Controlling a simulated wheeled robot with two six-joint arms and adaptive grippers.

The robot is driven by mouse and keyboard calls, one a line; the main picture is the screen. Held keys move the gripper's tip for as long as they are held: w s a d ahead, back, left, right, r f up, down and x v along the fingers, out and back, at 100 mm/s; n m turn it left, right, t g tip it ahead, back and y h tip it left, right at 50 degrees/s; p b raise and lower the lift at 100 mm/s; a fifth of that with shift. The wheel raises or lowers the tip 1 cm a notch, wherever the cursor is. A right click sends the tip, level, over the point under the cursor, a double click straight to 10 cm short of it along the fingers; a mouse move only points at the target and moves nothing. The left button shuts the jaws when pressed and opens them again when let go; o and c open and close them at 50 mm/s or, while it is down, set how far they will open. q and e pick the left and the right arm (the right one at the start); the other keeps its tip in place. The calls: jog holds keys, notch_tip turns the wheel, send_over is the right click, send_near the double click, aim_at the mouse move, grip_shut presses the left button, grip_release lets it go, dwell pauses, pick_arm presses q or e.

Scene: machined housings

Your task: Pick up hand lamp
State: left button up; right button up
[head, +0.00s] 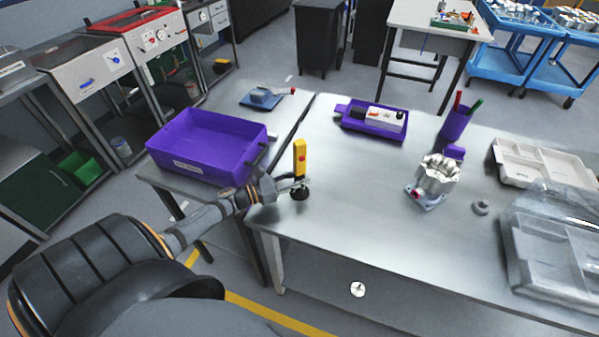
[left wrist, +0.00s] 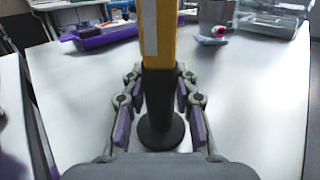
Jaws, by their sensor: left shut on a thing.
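The hand lamp (head: 300,160) is yellow with a black lower part and a round black base. It stands upright at the left end of the metal table. My left gripper (head: 291,187) reaches it from the left and is shut on it. In the left wrist view the lamp (left wrist: 158,60) is between the two fingers of the left gripper (left wrist: 160,115), which press on its black lower part. Its base looks to be at or just above the tabletop; I cannot tell which. My right gripper is not in view.
A purple bin (head: 215,150) stands left of the lamp on a side table. On the metal table (head: 350,215) are a purple tray (head: 352,125), a machined housing (head: 437,175), a purple pen cup (head: 455,122) and a grey organiser (head: 535,165). The table's front middle is clear.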

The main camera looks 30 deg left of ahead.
pick_arm(q)
grip_shut()
jog(key=shift+r, duration=0.2)
notch_tip(320, 180, up, 2)
jog(key=shift+r, duration=0.2)
jog(key=s+d+r+p, duration=0.7)
jog(key=s+r+p, duration=0.3)
jog(key=s, duration=0.1)
jog(key=shift+s+d, duration=0.35)
jog(key=shift+r, duration=0.1)
